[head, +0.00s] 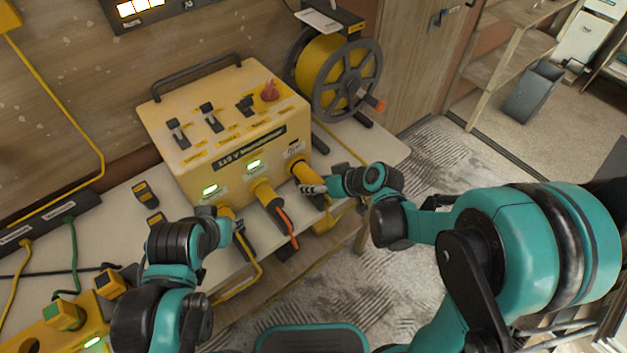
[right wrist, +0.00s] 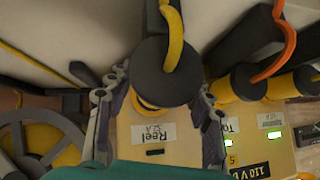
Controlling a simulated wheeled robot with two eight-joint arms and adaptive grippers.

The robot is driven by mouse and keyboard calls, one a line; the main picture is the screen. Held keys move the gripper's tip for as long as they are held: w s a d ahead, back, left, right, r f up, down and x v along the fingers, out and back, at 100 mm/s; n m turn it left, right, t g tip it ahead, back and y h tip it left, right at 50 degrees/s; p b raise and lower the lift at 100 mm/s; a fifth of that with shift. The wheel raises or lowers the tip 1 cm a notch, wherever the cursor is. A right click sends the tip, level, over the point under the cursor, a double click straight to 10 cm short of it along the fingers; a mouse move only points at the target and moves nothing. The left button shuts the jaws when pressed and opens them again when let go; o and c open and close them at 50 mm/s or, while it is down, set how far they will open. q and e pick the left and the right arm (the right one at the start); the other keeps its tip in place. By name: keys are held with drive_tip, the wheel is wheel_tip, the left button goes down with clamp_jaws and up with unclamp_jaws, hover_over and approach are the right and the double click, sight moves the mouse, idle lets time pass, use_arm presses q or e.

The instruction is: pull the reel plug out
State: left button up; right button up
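The reel plug (right wrist: 165,70), a black round end with a yellow cable and a yellow collar, is at the socket labelled "Reel" on the yellow power box (head: 235,120). Its yellow body also shows in the head view (head: 305,174). How deep it sits cannot be told. My right gripper (right wrist: 163,85) has its fingers apart on either side of the plug, seemingly with small gaps; the head view shows it (head: 316,189) at the box's right front. The reel lamp (right wrist: 155,152) is dark. My left gripper (head: 228,214) is beside the leftmost plug, its fingers mostly hidden.
A middle plug (head: 265,193) with an orange cable sits close left of the reel plug; its lamp (head: 253,164) is green. Open floor (head: 440,155) lies to the right.

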idle(0.3)
drive_tip(key=v, duration=1.2)
drive_tip(key=shift+s, duration=0.1)
drive_tip(key=s+d+m+t+h, duration=0.1)
drive_tip(key=s+d+m+h, duration=0.5)
drive_tip(key=s, duration=0.4)
drive_tip(key=d+h, duration=0.1)
drive_tip(key=d, duration=0.1)
drive_tip(key=shift+d, duration=0.35)
drive_tip(key=shift+r, duration=0.15)
idle(1.3)
